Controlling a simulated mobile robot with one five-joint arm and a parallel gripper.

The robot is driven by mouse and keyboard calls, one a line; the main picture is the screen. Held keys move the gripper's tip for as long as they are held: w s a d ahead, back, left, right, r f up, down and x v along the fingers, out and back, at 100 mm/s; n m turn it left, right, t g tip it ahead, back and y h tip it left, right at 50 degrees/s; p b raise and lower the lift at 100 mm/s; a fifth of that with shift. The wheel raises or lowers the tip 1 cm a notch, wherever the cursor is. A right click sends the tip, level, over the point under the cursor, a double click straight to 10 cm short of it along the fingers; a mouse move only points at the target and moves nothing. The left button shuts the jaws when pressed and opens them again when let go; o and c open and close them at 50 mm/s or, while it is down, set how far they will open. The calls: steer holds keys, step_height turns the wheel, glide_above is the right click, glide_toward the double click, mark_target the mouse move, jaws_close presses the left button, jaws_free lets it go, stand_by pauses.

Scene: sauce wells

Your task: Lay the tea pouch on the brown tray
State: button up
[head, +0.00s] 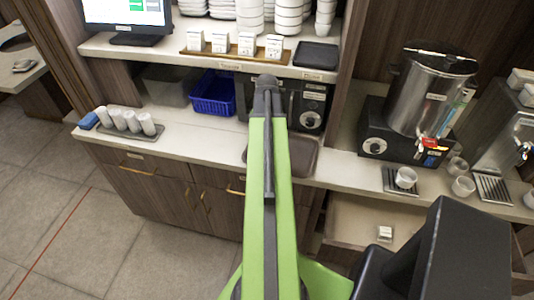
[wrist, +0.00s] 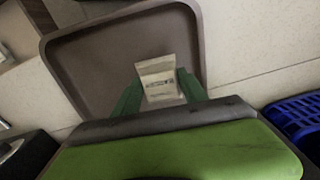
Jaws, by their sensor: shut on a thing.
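The tea pouch (wrist: 161,82) is a small pale packet with dark print. In the wrist view it is between the green fingers of my gripper (wrist: 160,92), which is shut on it. The brown tray (wrist: 100,58) lies beyond and beneath the pouch, with its raised rim around it. The pouch appears over the tray's area; I cannot tell whether it touches the tray. In the head view the tray (head: 303,157) shows on the lower counter, partly covered by my green arm. The gripper's fingers and the held pouch are hidden there.
A blue basket (head: 213,92) stands left of the tray, and a black machine (head: 312,104) behind it. A steel urn (head: 430,88) is at right. Rolled white items (head: 125,121) lie on a grey tray at left. A small packet (head: 385,233) sits in an open drawer below.

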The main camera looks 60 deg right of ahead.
step_height(320, 180, down, 4)
steer(key=b, duration=0.4)
steer(key=shift+r, duration=0.25)
steer(key=shift+f, duration=0.25)
steer(key=o, duration=1.4)
steer(key=shift+r, duration=0.1)
steer(key=shift+c, duration=0.2)
step_height(320, 180, up, 13)
steer(key=p, duration=1.2)
steer(key=shift+f+p, duration=0.2)
steer(key=shift+p, duration=0.2)
steer(key=shift+f, duration=0.1)
